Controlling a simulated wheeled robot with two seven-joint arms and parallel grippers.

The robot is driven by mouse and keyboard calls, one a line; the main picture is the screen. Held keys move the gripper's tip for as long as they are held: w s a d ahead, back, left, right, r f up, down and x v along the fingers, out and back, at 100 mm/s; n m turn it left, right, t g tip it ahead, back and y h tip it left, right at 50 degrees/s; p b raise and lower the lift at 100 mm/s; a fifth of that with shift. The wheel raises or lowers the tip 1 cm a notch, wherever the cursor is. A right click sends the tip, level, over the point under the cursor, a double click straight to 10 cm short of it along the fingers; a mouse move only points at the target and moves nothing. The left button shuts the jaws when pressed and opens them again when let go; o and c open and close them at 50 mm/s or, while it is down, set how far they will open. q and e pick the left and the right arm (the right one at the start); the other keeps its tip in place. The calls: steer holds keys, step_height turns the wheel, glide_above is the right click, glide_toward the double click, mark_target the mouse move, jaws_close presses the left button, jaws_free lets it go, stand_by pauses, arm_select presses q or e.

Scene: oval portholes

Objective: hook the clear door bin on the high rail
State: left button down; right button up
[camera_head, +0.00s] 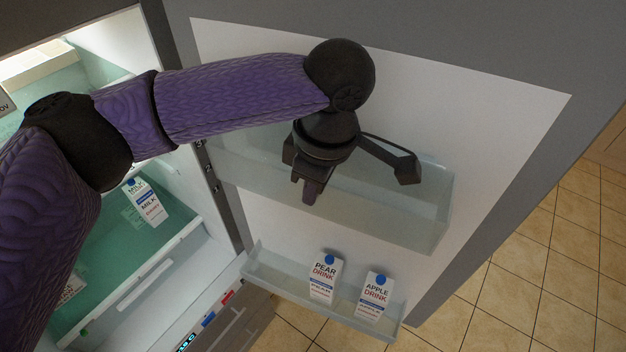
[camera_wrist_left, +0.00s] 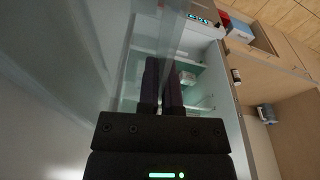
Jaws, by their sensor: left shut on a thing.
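The clear door bin (camera_head: 425,225) is empty and lies along the white inner face of the open fridge door, above a lower bin. My left gripper (camera_head: 308,192) is over its left half, shut on the bin's front wall. In the left wrist view, the clear wall (camera_wrist_left: 172,38) runs between the dark fingers (camera_wrist_left: 162,82). The high rail cannot be made out; my arm and the bin cover part of the door there. I cannot tell whether the bin is hooked. My right gripper is not in view.
A lower door bin (camera_head: 262,268) holds a pear drink carton (camera_head: 322,281) and an apple drink carton (camera_head: 373,298). The fridge interior at left has a milk carton (camera_head: 146,204) on a greenish glass shelf (camera_head: 105,255). Tiled floor (camera_head: 535,260) is clear at right.

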arm_select(q)
steer(key=c, duration=0.7)
jaws_free()
steer(key=r, duration=0.3)
steer(key=d+r+b, duration=0.1)
steer(key=r, duration=0.6)
steer(key=shift+s+d, duration=0.2)
steer(key=shift+s, duration=0.1)
